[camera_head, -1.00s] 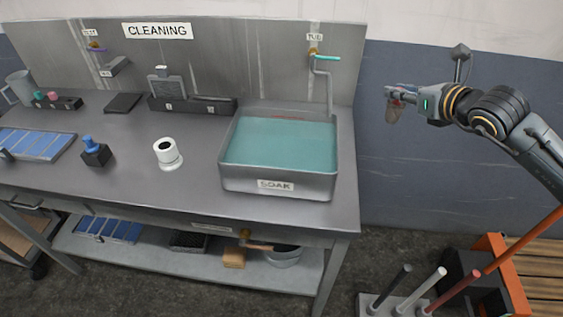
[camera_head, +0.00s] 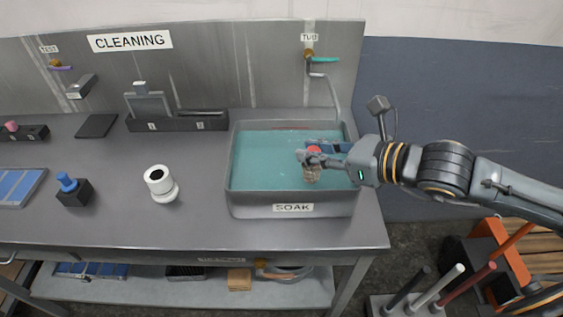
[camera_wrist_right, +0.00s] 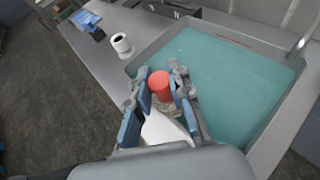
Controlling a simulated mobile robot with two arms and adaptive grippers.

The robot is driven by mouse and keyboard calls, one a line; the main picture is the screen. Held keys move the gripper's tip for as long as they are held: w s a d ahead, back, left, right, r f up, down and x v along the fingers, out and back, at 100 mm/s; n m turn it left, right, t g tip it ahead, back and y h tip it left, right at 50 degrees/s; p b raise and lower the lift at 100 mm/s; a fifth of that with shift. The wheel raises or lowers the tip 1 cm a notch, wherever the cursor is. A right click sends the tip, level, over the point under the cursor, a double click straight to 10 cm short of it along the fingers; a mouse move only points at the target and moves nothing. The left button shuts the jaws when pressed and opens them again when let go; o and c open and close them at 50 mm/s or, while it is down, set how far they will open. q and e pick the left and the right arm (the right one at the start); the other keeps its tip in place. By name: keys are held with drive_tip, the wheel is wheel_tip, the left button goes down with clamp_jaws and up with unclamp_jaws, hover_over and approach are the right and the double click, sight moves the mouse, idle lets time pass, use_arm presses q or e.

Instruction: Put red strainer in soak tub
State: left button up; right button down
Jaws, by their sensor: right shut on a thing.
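The soak tub (camera_head: 291,211) is a grey basin filled with teal water, set at the right end of the steel counter with a "SOAK" label on its front. My right gripper (camera_head: 307,157) is over the tub's right half, shut on the red strainer (camera_head: 312,174). The strainer has a red top and a pale mesh-like lower part. It also shows between the fingers in the right wrist view (camera_wrist_right: 160,86). I cannot tell whether its lower end touches the water. My left gripper is not in view.
A tap (camera_head: 324,75) rises behind the tub's right side. A white cylinder (camera_head: 160,183) and a blue-topped black block (camera_head: 73,190) stand left of the tub. A dark rack (camera_head: 178,123) stands behind. The counter just left of the tub is bare.

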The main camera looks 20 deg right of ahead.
drive_tip(key=shift+w+a+f+b, duration=0.2)
drive_tip(key=shift+w+f+b, duration=0.1)
drive_tip(key=shift+w, duration=0.1)
drive_tip(key=w+a+f, duration=0.1)
drive_tip(key=w+f, duration=0.2)
drive_tip(key=w, duration=0.1)
drive_tip(key=w+a+f+p, duration=0.1)
drive_tip(key=w+f, duration=0.3)
drive_tip(key=w+f+p, duration=0.1)
drive_tip(key=w+f, duration=0.3)
drive_tip(key=shift+a+f, duration=0.15)
drive_tip(key=shift+a, duration=0.25)
drive_tip(key=shift+f, duration=0.25)
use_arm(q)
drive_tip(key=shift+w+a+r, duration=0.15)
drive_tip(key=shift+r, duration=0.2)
